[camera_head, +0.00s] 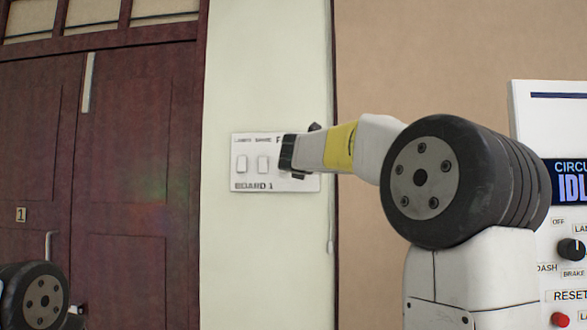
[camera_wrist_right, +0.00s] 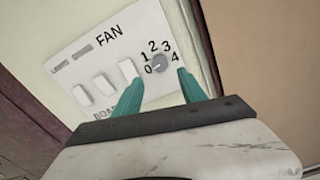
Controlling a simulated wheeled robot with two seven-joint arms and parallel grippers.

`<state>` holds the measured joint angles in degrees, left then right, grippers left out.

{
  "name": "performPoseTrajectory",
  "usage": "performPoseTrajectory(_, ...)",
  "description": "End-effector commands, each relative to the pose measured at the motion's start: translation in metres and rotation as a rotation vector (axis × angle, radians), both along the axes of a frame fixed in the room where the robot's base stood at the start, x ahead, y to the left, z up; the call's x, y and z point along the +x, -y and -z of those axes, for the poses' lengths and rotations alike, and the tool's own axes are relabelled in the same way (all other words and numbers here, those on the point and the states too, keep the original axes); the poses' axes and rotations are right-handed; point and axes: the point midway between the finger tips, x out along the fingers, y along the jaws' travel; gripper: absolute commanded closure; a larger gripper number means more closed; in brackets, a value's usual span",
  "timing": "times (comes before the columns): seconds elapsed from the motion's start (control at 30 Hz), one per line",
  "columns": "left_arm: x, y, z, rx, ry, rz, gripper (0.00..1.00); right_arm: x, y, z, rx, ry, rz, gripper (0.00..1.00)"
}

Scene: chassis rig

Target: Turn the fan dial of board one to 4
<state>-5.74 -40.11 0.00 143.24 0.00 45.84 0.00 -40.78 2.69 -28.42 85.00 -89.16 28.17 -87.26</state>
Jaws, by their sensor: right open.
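Board one (camera_head: 240,183) is a white panel marked "BOARD 1" on the pale wall in the head view. My right gripper (camera_head: 289,153) is in front of its right part and hides the dial there. In the right wrist view the panel (camera_wrist_right: 75,62) shows the word FAN and the numbers 0 to 4 around a grey round fan dial (camera_wrist_right: 158,77). The teal fingers of my right gripper (camera_wrist_right: 160,78) are open, one on each side of the dial; I cannot tell whether they touch it. My left gripper is not in view.
White rocker switches (camera_wrist_right: 104,85) sit on the panel left of the dial, close to one finger. Dark red double doors (camera_head: 125,180) stand at the left. A white console (camera_head: 530,115) with a display reading "IDL", knobs and a red button is at the right.

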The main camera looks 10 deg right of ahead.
Motion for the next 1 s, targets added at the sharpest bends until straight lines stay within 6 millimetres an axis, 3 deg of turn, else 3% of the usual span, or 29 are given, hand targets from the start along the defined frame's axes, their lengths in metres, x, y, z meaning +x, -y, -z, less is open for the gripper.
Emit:
performPoseTrajectory(0.43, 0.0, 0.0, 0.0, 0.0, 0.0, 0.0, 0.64, 0.061, 0.019, 0.0, 0.0, 0.001, 0.005, 0.51)
performPoseTrajectory(0.83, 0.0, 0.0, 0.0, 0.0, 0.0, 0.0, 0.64, 0.072, 0.022, 0.0, 0.001, 0.001, 0.001, 0.51)
performPoseTrajectory(0.87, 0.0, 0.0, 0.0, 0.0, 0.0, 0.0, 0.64, 0.071, 0.022, 0.0, 0.001, 0.001, 0.001, 0.53)
performPoseTrajectory(1.0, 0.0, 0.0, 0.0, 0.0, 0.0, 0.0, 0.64, 0.071, 0.022, 0.0, 0.002, 0.001, 0.001, 0.81)
